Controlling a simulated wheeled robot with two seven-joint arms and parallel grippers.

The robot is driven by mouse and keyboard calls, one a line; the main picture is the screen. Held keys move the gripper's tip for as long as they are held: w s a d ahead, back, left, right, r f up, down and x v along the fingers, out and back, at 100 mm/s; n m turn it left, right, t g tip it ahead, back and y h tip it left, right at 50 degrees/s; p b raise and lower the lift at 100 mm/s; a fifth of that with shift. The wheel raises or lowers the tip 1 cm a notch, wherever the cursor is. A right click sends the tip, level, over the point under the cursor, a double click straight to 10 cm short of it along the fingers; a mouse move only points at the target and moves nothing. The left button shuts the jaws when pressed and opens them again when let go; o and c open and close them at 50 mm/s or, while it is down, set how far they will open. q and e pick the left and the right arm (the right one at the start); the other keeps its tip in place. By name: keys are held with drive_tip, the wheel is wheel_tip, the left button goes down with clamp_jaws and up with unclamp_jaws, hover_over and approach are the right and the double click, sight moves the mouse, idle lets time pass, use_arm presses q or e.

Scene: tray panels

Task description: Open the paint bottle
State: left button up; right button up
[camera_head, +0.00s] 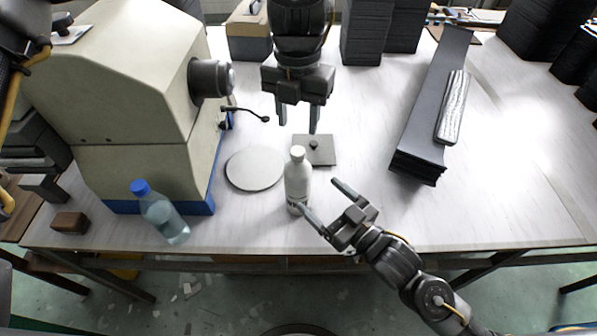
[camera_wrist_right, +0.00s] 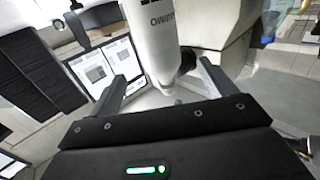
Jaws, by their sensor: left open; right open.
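The white paint bottle (camera_head: 297,184) stands upright near the front edge of the table in the head view, with its white cap (camera_head: 297,152) on top. In the right wrist view the bottle (camera_wrist_right: 160,35) shows beyond the fingers, with dark lettering on its side. My right gripper (camera_head: 318,197) is open and empty, just right of the bottle's lower body, one fingertip near its base. I cannot tell whether that finger touches it. My left gripper (camera_head: 298,126) is open and empty, pointing down behind and above the cap.
A grey disc (camera_head: 255,168) and a square plate with a knob (camera_head: 322,157) lie near the bottle. A beige machine (camera_head: 140,110) and a blue-capped water bottle (camera_head: 163,218) are at the left. A dark panel stack (camera_head: 420,125) lies at the right. The front right table is clear.

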sight(293, 170)
use_arm(q)
drive_tip(key=shift+w, duration=0.15)
use_arm(e)
drive_tip(key=shift+w, duration=0.15)
use_arm(q)
drive_tip(key=shift+s+r, duration=0.2)
drive_tip(key=shift+s, duration=0.1)
use_arm(e)
drive_tip(key=shift+w+a+r, duration=0.15)
drive_tip(key=shift+w+a, duration=0.1)
drive_tip(key=shift+a, duration=0.15)
use_arm(q)
drive_tip(key=shift+w+f, duration=0.1)
drive_tip(key=shift+w, duration=0.05)
use_arm(e)
drive_tip(key=x, duration=0.9)
drive_tip(key=shift+w+a, duration=0.2)
drive_tip(key=shift+w, duration=0.1)
